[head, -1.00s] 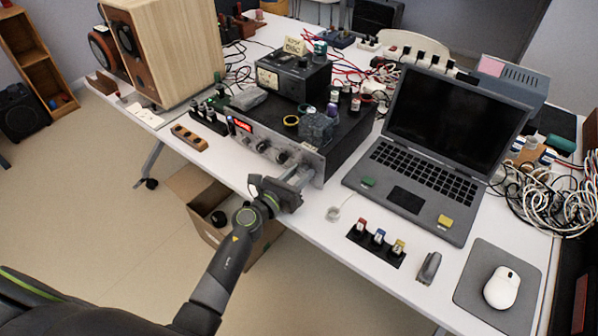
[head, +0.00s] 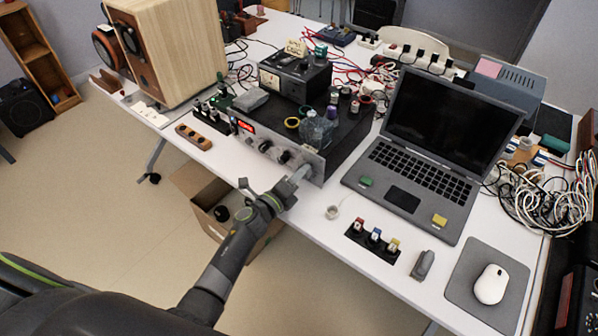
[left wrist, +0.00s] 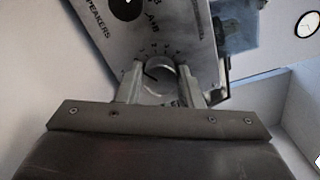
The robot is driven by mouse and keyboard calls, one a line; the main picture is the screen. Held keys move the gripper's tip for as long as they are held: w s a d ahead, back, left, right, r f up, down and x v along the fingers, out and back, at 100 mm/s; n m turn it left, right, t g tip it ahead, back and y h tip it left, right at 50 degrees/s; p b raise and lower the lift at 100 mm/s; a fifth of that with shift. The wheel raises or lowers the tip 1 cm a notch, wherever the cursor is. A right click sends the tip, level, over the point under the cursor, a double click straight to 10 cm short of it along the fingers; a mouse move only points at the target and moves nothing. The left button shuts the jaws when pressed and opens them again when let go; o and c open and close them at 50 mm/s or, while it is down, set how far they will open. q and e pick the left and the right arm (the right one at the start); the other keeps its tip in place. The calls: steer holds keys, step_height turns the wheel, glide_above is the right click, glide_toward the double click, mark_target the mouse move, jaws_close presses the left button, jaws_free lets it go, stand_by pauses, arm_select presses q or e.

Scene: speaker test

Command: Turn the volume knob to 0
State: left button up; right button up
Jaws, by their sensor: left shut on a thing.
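The amplifier (head: 345,146) has a silver front panel with a red display and several knobs, and stands near the table's front edge. My left gripper (head: 302,172) is at the right end of this panel and hides the knob there in the head view. In the left wrist view, a round silver knob (left wrist: 159,82) sits between the two fingers of my left gripper (left wrist: 161,88), which is shut on it. Scale marks and numbers curve around the knob's far side. Its exact setting cannot be read. My right gripper is not in view.
An open laptop (head: 410,185) stands right of the amplifier, and a wooden speaker (head: 185,55) stands at the left. Small switches (head: 374,240) and a white mouse (head: 490,284) lie at the front right. A cardboard box (head: 190,183) is under the table.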

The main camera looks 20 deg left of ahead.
arm_select(q)
steer(key=shift+n+p, duration=0.3)
steer(key=shift+n, duration=0.7)
steer(key=o, duration=1)
steer(key=shift+c, duration=0.2)
steer(key=shift+s, duration=0.1)
steer(key=v, duration=1.7)
steer(key=shift+s+b, duration=0.15)
steer(key=shift+b, duration=0.2)
steer(key=shift+a, duration=0.1)
